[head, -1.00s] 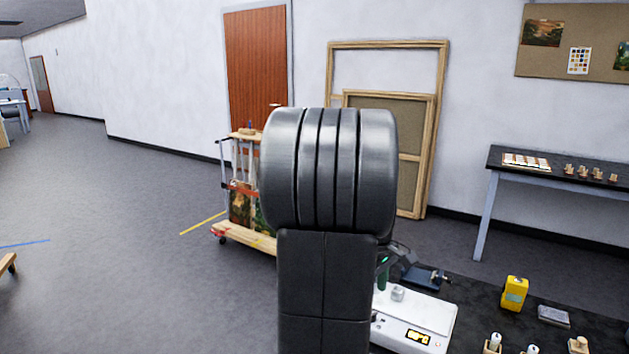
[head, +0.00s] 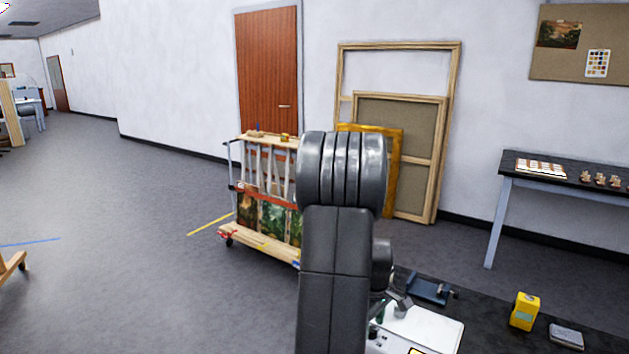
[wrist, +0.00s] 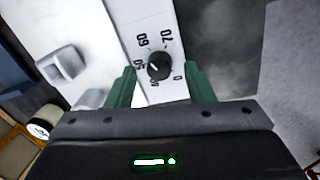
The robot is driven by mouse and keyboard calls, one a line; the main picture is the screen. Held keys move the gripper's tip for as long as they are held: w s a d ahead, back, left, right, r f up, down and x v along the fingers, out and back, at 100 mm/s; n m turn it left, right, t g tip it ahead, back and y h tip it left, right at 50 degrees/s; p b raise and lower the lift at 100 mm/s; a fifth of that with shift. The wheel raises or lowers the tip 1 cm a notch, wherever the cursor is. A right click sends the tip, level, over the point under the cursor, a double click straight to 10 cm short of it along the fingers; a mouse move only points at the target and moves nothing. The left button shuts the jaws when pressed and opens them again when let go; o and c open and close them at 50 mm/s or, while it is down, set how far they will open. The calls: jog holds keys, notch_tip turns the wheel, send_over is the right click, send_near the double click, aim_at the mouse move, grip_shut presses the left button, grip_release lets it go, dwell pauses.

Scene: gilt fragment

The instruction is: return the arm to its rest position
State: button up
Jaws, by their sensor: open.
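My arm stands upright in the middle of the head view, its dark rounded joint at the top. My gripper (wrist: 160,88) shows in the wrist view with its two green fingers apart and nothing held between them. Beyond the fingers is a black dial knob (wrist: 159,66) with printed numbers on a white device (wrist: 138,22). I cannot tell whether the fingers touch it. In the head view the white device (head: 428,328) is at the bottom, right of my arm, and my gripper is mostly hidden behind the arm.
A dark bench holds a yellow box (head: 525,311), a grey block (head: 566,336) and a blue tool (head: 430,288). A wooden cart (head: 258,243) with paintings stands behind my arm, near a gilt frame (head: 396,160). Open floor (head: 120,260) lies left.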

jog(key=shift+f+m, duration=0.4)
jog(key=shift+f, duration=0.35)
jog(key=m+b, duration=0.2)
jog(key=m, duration=0.4)
jog(key=shift+w+r, duration=0.1)
jog(key=shift+r, duration=0.05)
jog(key=shift+r+g, duration=0.1)
jog(key=shift+g, duration=0.2)
